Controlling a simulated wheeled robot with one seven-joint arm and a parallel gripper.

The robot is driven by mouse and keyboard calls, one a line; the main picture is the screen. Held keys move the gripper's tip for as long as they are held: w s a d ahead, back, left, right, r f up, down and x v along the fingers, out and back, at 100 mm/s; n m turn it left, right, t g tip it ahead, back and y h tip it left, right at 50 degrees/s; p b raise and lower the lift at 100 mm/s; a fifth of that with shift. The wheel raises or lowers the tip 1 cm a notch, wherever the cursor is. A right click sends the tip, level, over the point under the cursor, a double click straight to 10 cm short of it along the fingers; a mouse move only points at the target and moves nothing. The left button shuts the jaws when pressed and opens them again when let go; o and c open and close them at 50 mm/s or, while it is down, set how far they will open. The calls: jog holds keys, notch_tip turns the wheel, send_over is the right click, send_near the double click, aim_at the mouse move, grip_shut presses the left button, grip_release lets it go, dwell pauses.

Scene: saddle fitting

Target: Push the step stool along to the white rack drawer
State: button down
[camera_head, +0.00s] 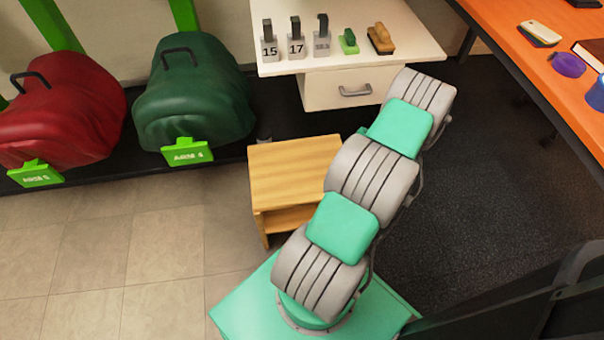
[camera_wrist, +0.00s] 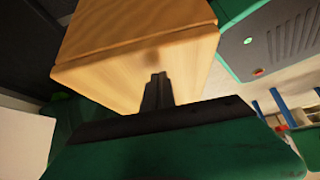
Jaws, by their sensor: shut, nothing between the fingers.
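The wooden step stool (camera_head: 293,170) stands on the floor just left of my arm in the head view, in front of the white rack drawer (camera_head: 352,88). A gap of floor shows between the stool and the drawer. In the wrist view, the stool's wooden side (camera_wrist: 140,65) fills the upper middle. My gripper (camera_wrist: 157,92) is shut and empty, with its fingertips at that wooden face; I cannot tell whether they touch it. In the head view my gripper is hidden behind my arm.
The white rack top (camera_head: 400,45) holds numbered tags and brushes. Red (camera_head: 60,105) and green (camera_head: 195,95) covered saddles stand at the left on a dark base. An orange table (camera_head: 540,60) is at the right. Tiled floor (camera_head: 120,245) at the lower left is clear.

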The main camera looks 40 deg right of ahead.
aim_at(297, 178)
jog(key=w+a, duration=0.2)
jog(key=a, duration=0.2)
jog(key=w+a+b, duration=0.1)
jog(key=w+a, duration=0.5)
jog(key=a, duration=0.1)
jog(key=shift+a+f, duration=0.1)
jog(key=shift+a, duration=0.2)
jog(key=shift+s+d+f+b, duration=0.1)
jog(key=shift+s+f+b, duration=0.05)
jog(key=shift+f+b, duration=0.65)
